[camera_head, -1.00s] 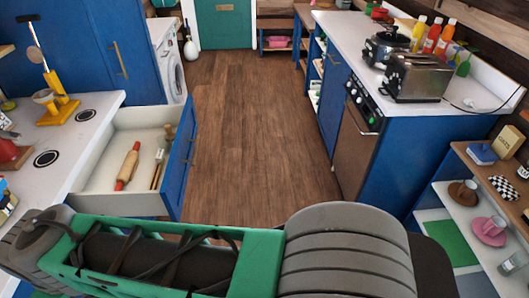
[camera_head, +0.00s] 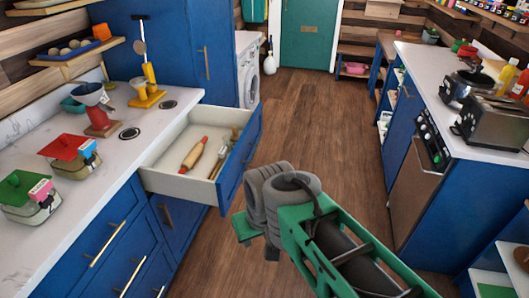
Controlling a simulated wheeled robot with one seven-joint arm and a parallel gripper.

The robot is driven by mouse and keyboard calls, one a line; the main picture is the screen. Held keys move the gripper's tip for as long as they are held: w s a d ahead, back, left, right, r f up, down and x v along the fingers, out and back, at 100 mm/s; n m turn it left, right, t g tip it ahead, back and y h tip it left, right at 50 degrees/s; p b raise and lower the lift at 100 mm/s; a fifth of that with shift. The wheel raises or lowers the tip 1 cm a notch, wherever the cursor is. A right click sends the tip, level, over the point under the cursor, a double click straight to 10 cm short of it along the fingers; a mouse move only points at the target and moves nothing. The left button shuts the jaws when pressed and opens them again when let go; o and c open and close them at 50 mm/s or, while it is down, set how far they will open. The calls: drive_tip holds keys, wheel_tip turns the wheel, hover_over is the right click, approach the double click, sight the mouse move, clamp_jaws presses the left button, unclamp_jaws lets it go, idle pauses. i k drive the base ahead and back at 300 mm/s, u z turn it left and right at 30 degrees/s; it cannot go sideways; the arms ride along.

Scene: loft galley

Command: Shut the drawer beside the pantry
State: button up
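The drawer (camera_head: 178,186) beside the tall blue pantry cabinet (camera_head: 175,45) is pulled well out from under the white counter. It has a white inside and a blue front (camera_head: 240,158) facing the aisle. A wooden rolling pin (camera_head: 194,154) with red handles and some thin wooden utensils (camera_head: 228,150) lie in it. My green and grey arm reaches up from the bottom right, and its grey joint appears just right of the drawer front. I cannot make out contact between them. My gripper's fingers do not show.
The left counter (camera_head: 85,215) carries a red-based scale, a yellow stand and lidded containers. Closed blue drawers lie below it. The wooden floor (camera_head: 315,110) is clear toward the green door (camera_head: 308,40). The right counter (camera_head: 470,135) holds a toaster (camera_head: 492,122) and bounds the aisle.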

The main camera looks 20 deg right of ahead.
sight(210, 181)
drive_tip(key=z, duration=0.5)
drive_tip(key=i, duration=0.9)
drive_tip(key=u, duration=0.8)
drive_tip(key=k, duration=1.25)
drive_tip(key=u, duration=1.1)
drive_tip(key=i, duration=1.4)
drive_tip(key=z, duration=0.9)
